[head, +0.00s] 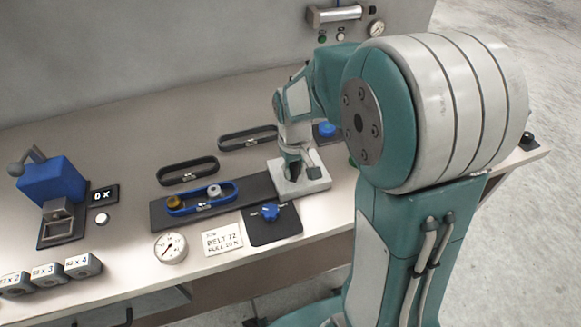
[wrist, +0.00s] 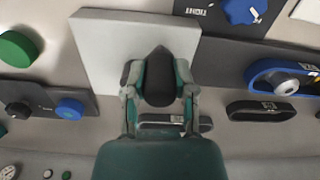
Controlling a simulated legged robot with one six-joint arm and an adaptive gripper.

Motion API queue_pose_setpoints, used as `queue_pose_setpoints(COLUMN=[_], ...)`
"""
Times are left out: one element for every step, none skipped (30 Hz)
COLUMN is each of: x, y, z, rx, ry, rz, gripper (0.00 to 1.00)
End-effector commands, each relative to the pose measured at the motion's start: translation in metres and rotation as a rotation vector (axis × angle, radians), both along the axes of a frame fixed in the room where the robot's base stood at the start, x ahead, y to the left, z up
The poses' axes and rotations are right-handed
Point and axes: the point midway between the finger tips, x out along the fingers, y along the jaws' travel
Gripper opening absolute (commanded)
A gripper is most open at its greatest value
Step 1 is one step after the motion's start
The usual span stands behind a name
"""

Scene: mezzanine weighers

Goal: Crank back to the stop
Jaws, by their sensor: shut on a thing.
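My gripper (head: 293,163) points down over a pale square plate (head: 287,188) on the bench. In the wrist view, my gripper (wrist: 160,75) is shut on a dark upright piece, which I take to be the crank's grip. The same plate (wrist: 95,40) lies beneath it. The fingers hide most of the crank, so its arm, its angle and any stop cannot be made out.
Left of the plate, a blue belt (head: 172,212) lies around two wheels on a dark strip (head: 165,221). A blue knob (head: 269,211) sits in front, a black belt (head: 233,143) behind. A green knob (wrist: 17,48) and blue button (wrist: 69,109) stand on the other side.

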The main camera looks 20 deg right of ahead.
Motion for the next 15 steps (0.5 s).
queue_pose_setpoints(x=[-0.0025, -0.0027, -0.0029, -0.0030, -0.0032, -0.0033, -0.0034, -0.0035, -0.0036, -0.0036, -0.0036, -0.0036, -0.0036, -0.0036, -0.0036], y=[-0.0004, -0.0007, -0.0011, -0.0014, -0.0016, -0.0019, -0.0021, -0.0022, -0.0023, -0.0024, -0.0024, -0.0025, -0.0025, -0.0025, -0.0025], z=[-0.0020, -0.0020, -0.0020, -0.0020, -0.0020, -0.0019, -0.0019, -0.0019, -0.0019, -0.0019, -0.0019, -0.0019, -0.0019, -0.0019, -0.0019], rx=[0.001, 0.001, 0.001, 0.001, 0.001, 0.001, 0.001, 0.001, 0.001, 0.001, 0.001, 0.001, 0.001, 0.001, 0.001], ry=[0.007, 0.007, 0.007, 0.007, 0.007, 0.007, 0.007, 0.007, 0.007, 0.007, 0.007, 0.007, 0.007, 0.007, 0.007], rz=[0.016, 0.026, 0.036, 0.042, 0.049, 0.055, 0.059, 0.062, 0.065, 0.067, 0.068, 0.069, 0.069, 0.069, 0.069], gripper=[0.00, 0.00, 0.00, 0.00, 0.00, 0.00, 0.00, 0.00, 0.00, 0.00, 0.00, 0.00, 0.00, 0.00, 0.00])
